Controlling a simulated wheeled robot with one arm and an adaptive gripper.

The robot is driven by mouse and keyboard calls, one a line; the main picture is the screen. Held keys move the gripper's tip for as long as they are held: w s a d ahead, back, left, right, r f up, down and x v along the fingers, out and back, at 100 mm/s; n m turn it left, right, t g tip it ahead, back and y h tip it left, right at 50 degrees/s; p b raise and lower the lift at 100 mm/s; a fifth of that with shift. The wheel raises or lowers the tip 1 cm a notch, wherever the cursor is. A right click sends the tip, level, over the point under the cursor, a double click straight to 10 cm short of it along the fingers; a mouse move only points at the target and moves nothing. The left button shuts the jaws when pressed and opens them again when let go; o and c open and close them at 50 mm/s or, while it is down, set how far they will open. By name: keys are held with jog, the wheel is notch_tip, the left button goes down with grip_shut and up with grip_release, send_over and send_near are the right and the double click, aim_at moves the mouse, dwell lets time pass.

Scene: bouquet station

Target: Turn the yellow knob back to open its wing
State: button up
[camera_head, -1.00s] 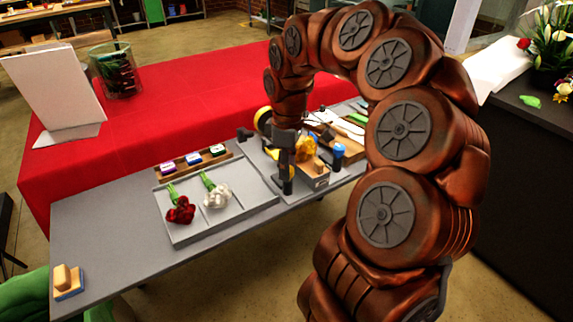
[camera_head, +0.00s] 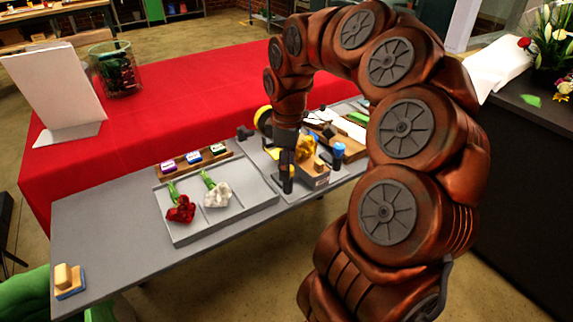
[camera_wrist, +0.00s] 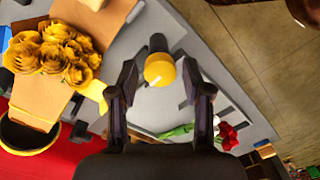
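The yellow knob (camera_wrist: 160,70) shows in the wrist view as a round yellow cap beside a dark post. My gripper (camera_wrist: 160,80) is open, with one dark finger on each side of the knob; I cannot tell whether either finger touches it. In the head view my gripper (camera_head: 286,180) points down at the bouquet station and hides the knob. A bunch of yellow roses (camera_wrist: 57,50) lies in tan wrapping (camera_wrist: 42,100) left of the gripper. I cannot make out which panel is the knob's wing.
A grey tray (camera_head: 262,197) with red and white flowers (camera_head: 216,194) lies left of the station. A blue-capped item (camera_head: 338,150) stands right of my gripper. A rack of small blocks (camera_head: 193,158) is behind the tray.

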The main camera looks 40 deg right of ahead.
jog(key=shift+o, duration=0.4)
jog(key=shift+r, duration=0.55)
notch_tip(320, 180, up, 11)
jog(key=shift+w+d, duration=0.15)
jog(key=shift+d, duration=0.05)
dwell(0.4)
